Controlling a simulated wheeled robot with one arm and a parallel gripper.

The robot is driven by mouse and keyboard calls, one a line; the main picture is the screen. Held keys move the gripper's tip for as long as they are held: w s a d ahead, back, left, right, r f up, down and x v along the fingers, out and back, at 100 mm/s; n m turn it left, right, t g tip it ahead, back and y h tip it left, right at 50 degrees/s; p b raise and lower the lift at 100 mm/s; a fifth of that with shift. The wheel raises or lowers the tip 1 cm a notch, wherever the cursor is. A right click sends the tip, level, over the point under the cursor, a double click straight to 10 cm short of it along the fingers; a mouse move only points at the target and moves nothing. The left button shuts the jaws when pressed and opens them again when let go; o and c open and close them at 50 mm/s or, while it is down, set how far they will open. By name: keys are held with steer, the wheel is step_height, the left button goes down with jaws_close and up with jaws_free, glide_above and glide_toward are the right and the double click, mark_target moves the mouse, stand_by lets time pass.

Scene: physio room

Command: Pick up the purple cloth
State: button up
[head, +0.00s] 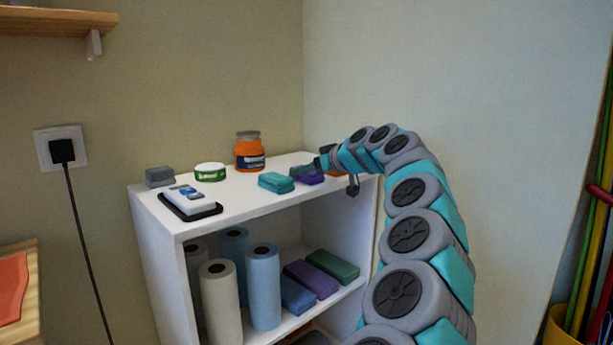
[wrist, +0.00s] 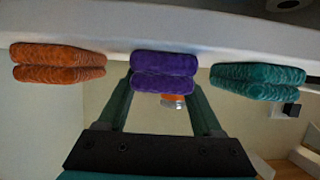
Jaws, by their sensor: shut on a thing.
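The purple cloth (head: 310,178) is a folded pad on the white shelf unit's top, between the teal cloth (head: 276,183) and the orange cloth (head: 338,174). In the wrist view the purple cloth (wrist: 164,63) is in the middle, with the orange cloth (wrist: 58,64) left and the teal cloth (wrist: 258,81) right. My gripper (wrist: 163,80) has one finger on each side of the purple cloth and is shut on it. The cloth seems to still touch the shelf top. In the head view my arm partly hides the orange cloth.
The white shelf unit (head: 153,208) also bears an orange jar (head: 249,153), a green-white tub (head: 210,172), a grey block (head: 160,177) and a white device on a black tray (head: 205,212). Rolls and blocks fill the lower shelf. A wall stands close behind.

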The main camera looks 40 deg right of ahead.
steer(key=c, duration=0.5)
steer(key=shift+r, duration=0.1)
